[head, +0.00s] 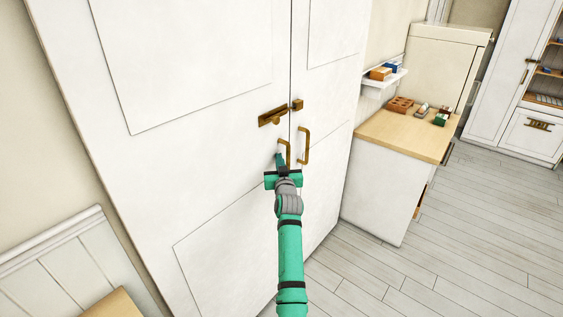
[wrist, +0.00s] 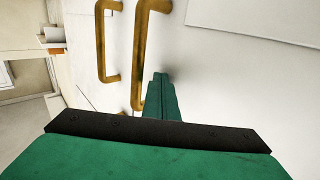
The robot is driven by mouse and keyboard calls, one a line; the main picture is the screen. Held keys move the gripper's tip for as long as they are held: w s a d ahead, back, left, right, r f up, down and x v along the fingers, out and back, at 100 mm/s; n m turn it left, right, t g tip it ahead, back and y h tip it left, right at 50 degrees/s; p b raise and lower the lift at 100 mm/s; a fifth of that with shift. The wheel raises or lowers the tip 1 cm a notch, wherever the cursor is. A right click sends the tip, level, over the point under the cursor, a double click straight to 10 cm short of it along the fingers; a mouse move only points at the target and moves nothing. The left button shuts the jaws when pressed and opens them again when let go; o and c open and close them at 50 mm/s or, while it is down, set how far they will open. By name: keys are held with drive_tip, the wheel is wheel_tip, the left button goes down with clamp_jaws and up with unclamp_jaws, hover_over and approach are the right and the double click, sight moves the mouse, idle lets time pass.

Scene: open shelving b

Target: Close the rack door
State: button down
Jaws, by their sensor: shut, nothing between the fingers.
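The tall white rack has a left door (head: 190,170) and a right door (head: 325,95), which meet at a thin dark seam. I cannot tell if they are fully flush. The left door's brass handle (head: 288,150) and the right door's brass handle (head: 304,146) stand side by side; the wrist view shows the two handles (wrist: 140,60) (wrist: 104,40) too. A brass bolt (head: 272,117) sits above them, with a small brass catch (head: 297,105) across the seam. My green gripper (head: 279,160) is shut and empty, its fingertips (wrist: 159,80) beside the left door's handle, close to that door's face.
A white counter with a wooden top (head: 410,132) stands to the right, holding small items. A small wall shelf (head: 385,80) hangs above it. White panelling (head: 60,255) and a wooden surface (head: 115,304) are at lower left. The plank floor (head: 470,240) at right is clear.

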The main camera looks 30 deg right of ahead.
drive_tip(key=s+d, duration=0.5)
drive_tip(key=s, duration=0.8)
